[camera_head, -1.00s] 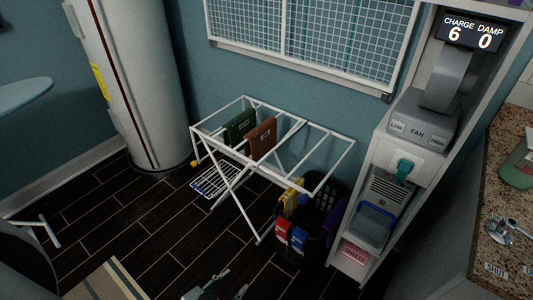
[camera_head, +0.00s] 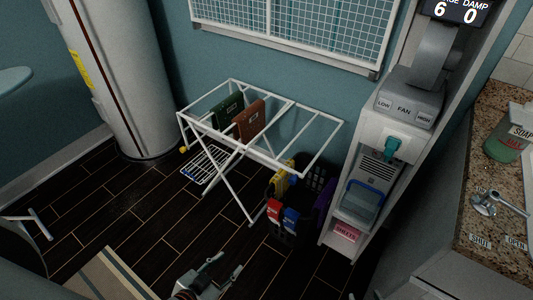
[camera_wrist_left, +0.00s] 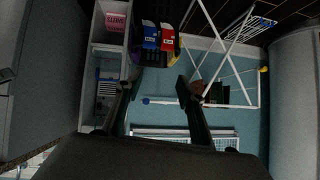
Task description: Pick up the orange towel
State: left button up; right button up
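The orange towel (camera_head: 249,121), a rusty brown-orange in this light, hangs folded over a bar of the white drying rack (camera_head: 318,155). A dark green towel (camera_head: 228,111) hangs just left of it. My left gripper (camera_head: 226,265) is at the bottom of the head view, in front of the rack and apart from the towel. In the left wrist view its two fingers (camera_wrist_left: 158,76) are spread with nothing between them. A small brown patch beside the right finger there looks like the orange towel (camera_wrist_left: 197,88), partly hidden. My right gripper is not in view.
A dark basket with red, blue and yellow items (camera_head: 290,216) stands under the rack's right end. The fan cabinet (camera_head: 372,185) is right of it, the counter (camera_head: 490,235) further right. A white cylinder (camera_head: 120,80) stands behind left. Dark floor (camera_head: 130,215) is open before the rack.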

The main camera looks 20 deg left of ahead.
aim_at(251, 121)
jog(key=i+j+z, duration=0.2)
jog(key=j, duration=0.45)
jog(key=i+j+z, duration=0.2)
jog(key=j, duration=0.45)
jog(key=i+j+z, duration=0.2)
jog(key=j, duration=0.45)
jog(key=j+z, duration=0.2)
jog(key=j, duration=0.45)
